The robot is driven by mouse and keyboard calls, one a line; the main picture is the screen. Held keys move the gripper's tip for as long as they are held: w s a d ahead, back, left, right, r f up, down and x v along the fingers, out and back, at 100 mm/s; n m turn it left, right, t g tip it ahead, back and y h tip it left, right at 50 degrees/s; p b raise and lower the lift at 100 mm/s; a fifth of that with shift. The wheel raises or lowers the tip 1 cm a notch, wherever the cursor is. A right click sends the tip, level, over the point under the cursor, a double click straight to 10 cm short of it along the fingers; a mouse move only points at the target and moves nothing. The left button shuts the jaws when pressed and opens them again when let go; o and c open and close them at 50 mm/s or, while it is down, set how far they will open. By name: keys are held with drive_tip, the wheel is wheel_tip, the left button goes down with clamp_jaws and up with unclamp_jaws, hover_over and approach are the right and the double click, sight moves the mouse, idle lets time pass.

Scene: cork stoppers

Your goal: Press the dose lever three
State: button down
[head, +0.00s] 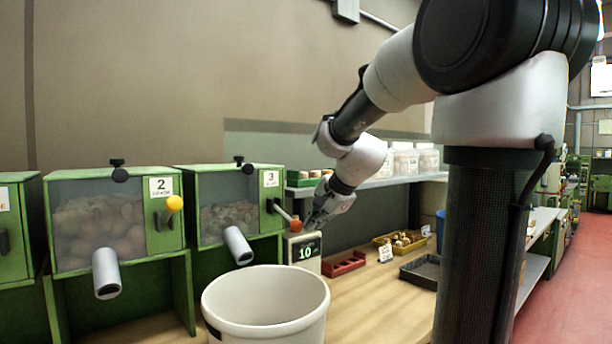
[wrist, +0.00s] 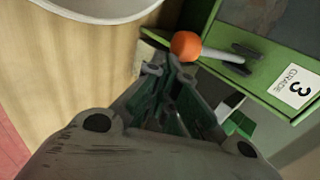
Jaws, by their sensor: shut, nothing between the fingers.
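Dispenser three is a green box with a clear front (head: 218,170) and a white label 3 (head: 271,179); the label also shows in the wrist view (wrist: 299,89). Its dose lever (head: 283,213) is a pale rod ending in an orange ball (head: 296,226), sticking out from the box's right side. In the wrist view the orange ball (wrist: 186,45) is just beyond my fingertips. My gripper (head: 312,224) is shut and empty, right beside the ball. I cannot tell whether it touches. A small display (head: 305,252) reading 10 stands below.
A white bucket (head: 222,318) stands on the wooden bench in front of dispenser three's spout (head: 238,245). Dispenser two (head: 118,178), with a yellow lever ball (head: 174,203), is to the left. A red tray (head: 345,264) and a dark tray (head: 421,270) lie to the right.

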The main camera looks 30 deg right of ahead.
drive_tip(key=shift+r, duration=0.95)
